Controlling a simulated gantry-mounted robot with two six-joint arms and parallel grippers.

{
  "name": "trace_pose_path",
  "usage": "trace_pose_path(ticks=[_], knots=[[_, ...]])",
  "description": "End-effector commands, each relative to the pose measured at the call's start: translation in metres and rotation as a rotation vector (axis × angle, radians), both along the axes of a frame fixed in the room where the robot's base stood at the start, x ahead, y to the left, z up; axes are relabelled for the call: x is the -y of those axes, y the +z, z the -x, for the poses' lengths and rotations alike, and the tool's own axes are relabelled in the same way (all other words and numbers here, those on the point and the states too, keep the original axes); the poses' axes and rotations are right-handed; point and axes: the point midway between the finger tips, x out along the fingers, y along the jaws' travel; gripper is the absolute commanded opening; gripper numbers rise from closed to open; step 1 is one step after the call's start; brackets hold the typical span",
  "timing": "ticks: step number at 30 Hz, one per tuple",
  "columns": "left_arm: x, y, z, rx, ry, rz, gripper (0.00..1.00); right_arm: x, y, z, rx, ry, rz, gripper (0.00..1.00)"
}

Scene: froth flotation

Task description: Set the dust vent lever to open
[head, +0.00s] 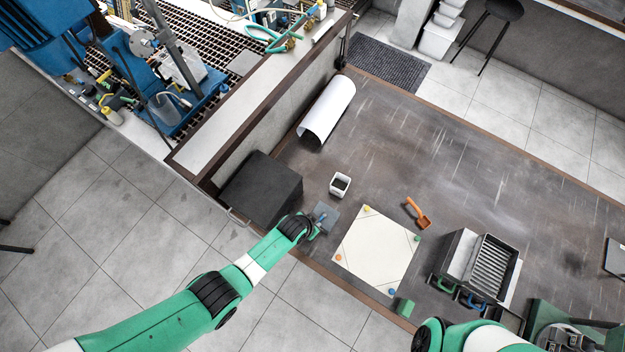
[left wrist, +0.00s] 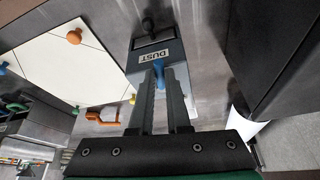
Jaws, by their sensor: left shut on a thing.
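The dust vent (left wrist: 153,55) is a small grey box labelled DUST, with a dark slot and a black knob (left wrist: 149,24) at its far end in the left wrist view. In the head view the vent (head: 326,213) sits between the black box and the white board. My left gripper (left wrist: 160,88) is at its near side, shut on a small blue piece (left wrist: 158,70) that looks like the lever's handle. The fingers hide most of it, so its exact position is unclear. My right gripper is out of sight; only part of that arm shows at the bottom right.
A black box (head: 262,190) stands close left of the vent. A ribbed metal tray (head: 492,268) stands farther right. The table's middle is clear.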

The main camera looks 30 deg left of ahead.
Motion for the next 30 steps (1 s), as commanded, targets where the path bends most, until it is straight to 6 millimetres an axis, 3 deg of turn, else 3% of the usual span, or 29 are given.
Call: trace_pose_path(ticks=[14, 30], knots=[[0.023, -0.004, 0.0, 0.002, 0.447, 0.0, 0.0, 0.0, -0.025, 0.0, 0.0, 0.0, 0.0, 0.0], [0.041, -0.002, -0.008, 0.0, 0.886, 0.0, 0.0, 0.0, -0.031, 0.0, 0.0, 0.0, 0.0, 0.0]])
